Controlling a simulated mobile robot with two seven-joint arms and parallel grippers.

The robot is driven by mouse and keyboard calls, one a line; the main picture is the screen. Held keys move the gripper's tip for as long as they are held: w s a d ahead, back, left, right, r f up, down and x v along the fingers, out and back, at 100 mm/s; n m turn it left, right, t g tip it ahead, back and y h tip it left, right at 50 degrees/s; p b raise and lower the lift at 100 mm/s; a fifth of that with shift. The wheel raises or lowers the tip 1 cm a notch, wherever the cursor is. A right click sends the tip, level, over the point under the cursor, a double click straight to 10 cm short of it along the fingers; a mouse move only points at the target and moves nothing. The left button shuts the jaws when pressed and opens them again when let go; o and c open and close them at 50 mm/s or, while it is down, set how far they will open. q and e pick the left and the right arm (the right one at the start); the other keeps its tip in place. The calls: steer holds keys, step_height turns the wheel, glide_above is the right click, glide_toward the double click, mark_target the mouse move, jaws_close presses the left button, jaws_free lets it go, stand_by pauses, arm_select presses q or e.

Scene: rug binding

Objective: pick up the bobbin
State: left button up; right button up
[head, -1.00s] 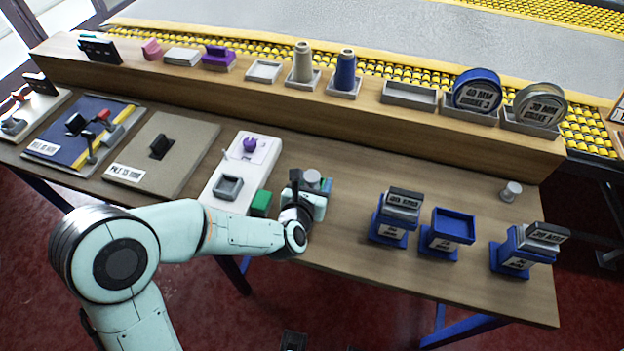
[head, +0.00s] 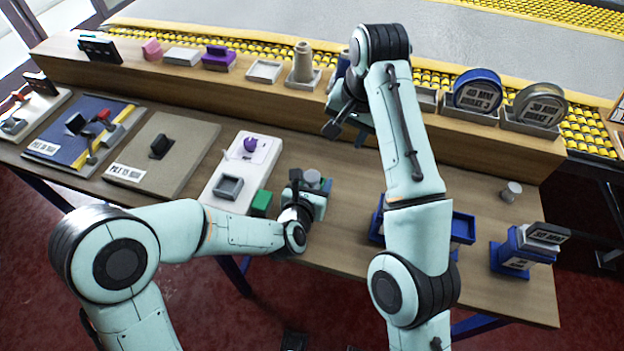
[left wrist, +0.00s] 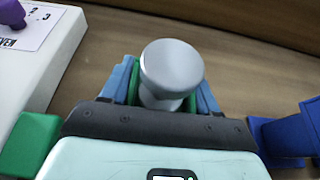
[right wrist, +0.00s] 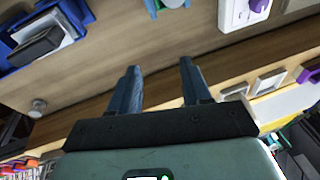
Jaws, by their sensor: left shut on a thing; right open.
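A small grey flanged bobbin (head: 312,177) is held in my left gripper (head: 309,190), low over the front middle of the table. In the left wrist view the bobbin (left wrist: 172,68) stands between the two fingers, its round top facing the camera. A similar small grey spool (head: 512,190) stands on the table at the right; it also shows in the right wrist view (right wrist: 38,107). My right gripper (head: 345,132) is open and empty, pointing down in front of the wooden shelf. Its parted fingers show in the right wrist view (right wrist: 160,75).
The wooden shelf (head: 250,98) holds a beige cone (head: 302,65) and two labelled rolls (head: 477,90). My right arm partly hides the blue cone (head: 343,65) and blue stands. Another blue stand (head: 515,252) is at right. A white board (head: 225,207) lies left of my left gripper.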

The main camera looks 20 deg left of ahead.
steer(key=s+a+g, duration=0.1)
steer(key=s+a, duration=0.3)
steer(key=s, duration=0.1)
glide_above(313, 176)
steer(key=s+d, duration=0.1)
step_height(313, 176, down, 4)
steer(key=shift+w+a+f, duration=0.15)
steer(key=shift+f, duration=1.05)
steer(key=shift+w+a+f, duration=0.15)
steer(key=shift+f, duration=1.1)
steer(key=shift+w+a+f, duration=0.15)
steer(key=shift+f, duration=1.05)
steer(key=c, duration=0.7)
